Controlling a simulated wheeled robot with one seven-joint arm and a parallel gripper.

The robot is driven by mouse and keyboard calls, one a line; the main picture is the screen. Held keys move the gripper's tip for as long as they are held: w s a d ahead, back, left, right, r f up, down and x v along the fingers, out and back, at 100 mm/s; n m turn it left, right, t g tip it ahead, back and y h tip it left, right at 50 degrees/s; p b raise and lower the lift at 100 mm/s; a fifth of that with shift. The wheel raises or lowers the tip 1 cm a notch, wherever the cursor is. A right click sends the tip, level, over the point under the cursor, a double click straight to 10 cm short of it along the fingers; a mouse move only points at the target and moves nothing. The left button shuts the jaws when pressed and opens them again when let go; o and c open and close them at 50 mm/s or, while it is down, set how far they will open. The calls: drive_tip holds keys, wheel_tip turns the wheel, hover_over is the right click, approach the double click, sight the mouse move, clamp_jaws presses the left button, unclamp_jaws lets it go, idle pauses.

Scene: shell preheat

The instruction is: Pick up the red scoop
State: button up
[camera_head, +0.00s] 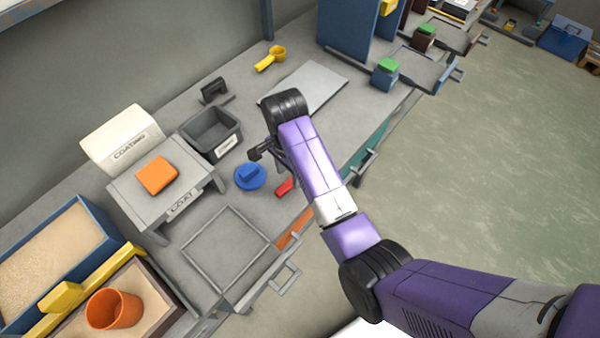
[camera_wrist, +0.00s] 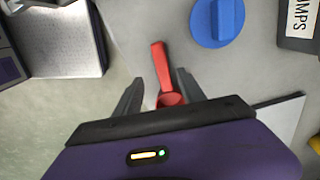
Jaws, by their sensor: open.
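The red scoop (camera_head: 284,187) lies on the grey bench in the head view, mostly hidden by my arm. In the wrist view its red handle (camera_wrist: 161,68) points away from me, and its bowl end (camera_wrist: 171,98) sits between my two fingers, partly hidden by the gripper body. My gripper (camera_wrist: 158,85) is open, with one finger on each side of the scoop. A gap shows between the scoop and each finger. I cannot tell how far the fingertips are above the bench. In the head view my gripper (camera_head: 268,152) is largely hidden behind my wrist.
A blue round lid (camera_head: 249,177) with a raised grip lies beside the scoop. A grey labelled bin (camera_head: 212,133) and the coating stand (camera_head: 190,170) with an orange block are to the left. A yellow scoop (camera_head: 270,58) lies farther back. A flat grey plate (camera_head: 318,88) lies behind my arm.

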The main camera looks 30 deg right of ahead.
sight(287, 184)
drive_tip(key=f, duration=0.4)
drive_tip(key=f+p, duration=0.1)
drive_tip(key=f, duration=0.1)
drive_tip(key=shift+w+a+f, duration=0.15)
drive_tip(key=shift+a+f, duration=0.15)
drive_tip(key=shift+f, duration=0.05)
drive_tip(key=shift+c, duration=0.2)
clamp_jaws()
